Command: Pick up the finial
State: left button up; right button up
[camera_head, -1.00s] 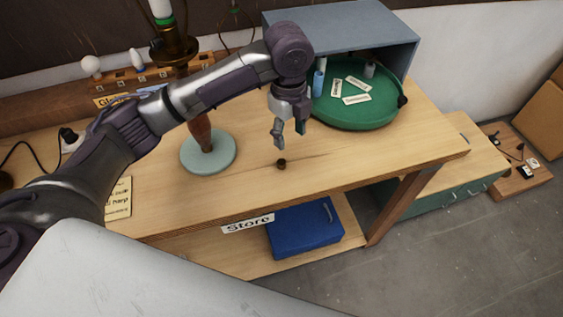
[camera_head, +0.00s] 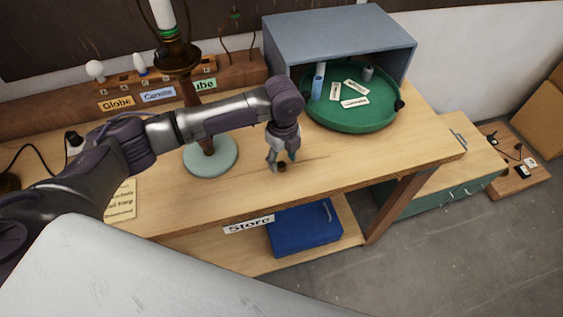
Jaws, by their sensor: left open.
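The finial looks to be the small dark brown knob (camera_head: 282,168) on the wooden bench top, near its front edge. My left gripper (camera_head: 281,160) points down at it, with its fingers apart, one on the left and one on the right and behind. The fingertips are very close to the knob; I cannot tell whether they touch it. The lamp (camera_head: 177,55) stands on a pale round base (camera_head: 211,157) to the left, partly hidden behind my left arm. My right gripper is not in view.
A green round tray (camera_head: 350,117) with labels and small parts sits partly inside a grey-blue open box (camera_head: 340,42). A wooden rack (camera_head: 130,96) with bulbs stands at the back left. A blue case (camera_head: 303,228) lies on the lower shelf. The bench right of the gripper is clear.

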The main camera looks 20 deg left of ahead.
pick_arm(q)
jog(key=shift+f, duration=1.1)
jog(key=c, duration=1)
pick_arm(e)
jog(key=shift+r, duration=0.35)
pick_arm(q)
jog(key=shift+r, duration=0.2)
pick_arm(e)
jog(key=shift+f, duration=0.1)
